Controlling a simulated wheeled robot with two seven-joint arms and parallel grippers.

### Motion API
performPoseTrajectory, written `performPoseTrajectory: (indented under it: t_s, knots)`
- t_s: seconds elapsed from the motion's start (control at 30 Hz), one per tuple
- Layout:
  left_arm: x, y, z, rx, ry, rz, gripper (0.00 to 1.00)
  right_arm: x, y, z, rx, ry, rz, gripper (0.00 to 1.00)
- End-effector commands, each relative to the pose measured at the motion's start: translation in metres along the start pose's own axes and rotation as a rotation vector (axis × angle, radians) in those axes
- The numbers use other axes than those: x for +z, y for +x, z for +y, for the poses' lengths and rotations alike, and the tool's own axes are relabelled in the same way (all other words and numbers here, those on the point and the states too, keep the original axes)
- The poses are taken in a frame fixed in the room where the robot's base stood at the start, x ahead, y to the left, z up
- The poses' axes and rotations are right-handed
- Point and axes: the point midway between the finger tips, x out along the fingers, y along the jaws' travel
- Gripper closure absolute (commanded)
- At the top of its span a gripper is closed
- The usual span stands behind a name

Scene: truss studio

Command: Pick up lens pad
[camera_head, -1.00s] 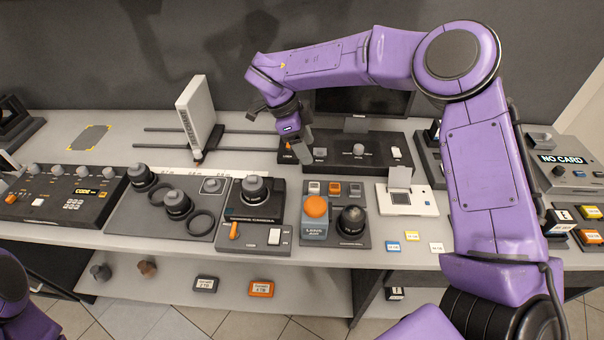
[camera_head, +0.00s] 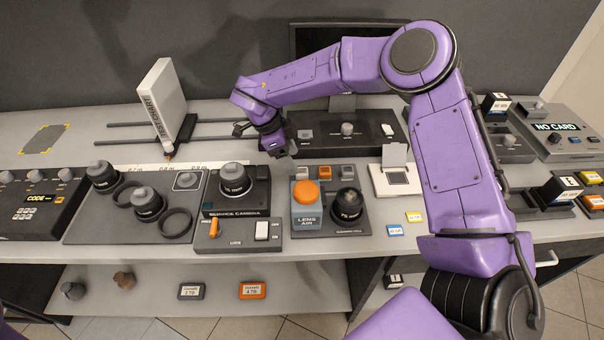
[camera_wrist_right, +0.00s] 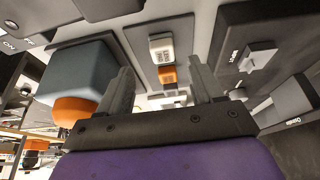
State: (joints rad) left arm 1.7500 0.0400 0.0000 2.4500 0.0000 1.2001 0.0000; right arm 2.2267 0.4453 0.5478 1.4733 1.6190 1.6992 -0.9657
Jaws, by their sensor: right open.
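A cleaning station (camera_head: 358,226) holds small pads at its back: a grey one (camera_head: 302,172), an orange one (camera_head: 319,172) and another grey one (camera_head: 348,171). I cannot tell which is the lens pad. My right gripper (camera_head: 284,150) is open and empty, pointing down just behind these pads. In the right wrist view, its spread fingers (camera_wrist_right: 160,92) frame an orange pad (camera_wrist_right: 167,75) and a pale pad (camera_wrist_right: 161,48) beyond the fingertips, apart from them. My left gripper is out of view.
The Lens Air block (camera_head: 306,222) with its orange ball stands in front of the pads; a dark lens (camera_head: 347,204) is beside it. The service camera (camera_head: 235,190) stands left. A dark console (camera_head: 365,133) lies behind, and a white card reader (camera_head: 397,178) right.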

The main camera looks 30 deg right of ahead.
Motion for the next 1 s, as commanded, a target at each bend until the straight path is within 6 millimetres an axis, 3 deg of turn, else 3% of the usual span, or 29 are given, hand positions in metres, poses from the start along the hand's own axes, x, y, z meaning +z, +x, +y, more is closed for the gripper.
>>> performPoseTrajectory:
  t_s: [0.2, 0.33, 0.57, 0.63, 0.77, 1.0]
  knots:
    - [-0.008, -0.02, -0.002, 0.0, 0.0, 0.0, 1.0, -0.007, 0.03, -0.003, 0.003, -0.002, 0.002, 0.34]
    - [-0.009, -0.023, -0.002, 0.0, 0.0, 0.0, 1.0, -0.005, 0.051, -0.003, 0.001, -0.001, 0.0, 0.34]
    - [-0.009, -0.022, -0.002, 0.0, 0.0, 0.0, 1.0, -0.004, 0.057, -0.004, -0.002, -0.001, -0.002, 0.34]
    - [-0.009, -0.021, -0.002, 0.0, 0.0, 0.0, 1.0, -0.004, 0.057, -0.004, -0.002, -0.001, -0.002, 0.5]
    - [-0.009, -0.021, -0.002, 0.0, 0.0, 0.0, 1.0, -0.004, 0.056, -0.004, -0.002, -0.001, -0.002, 0.93]
    - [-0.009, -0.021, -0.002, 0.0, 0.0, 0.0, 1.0, -0.004, 0.056, -0.004, -0.002, -0.001, -0.002, 0.94]
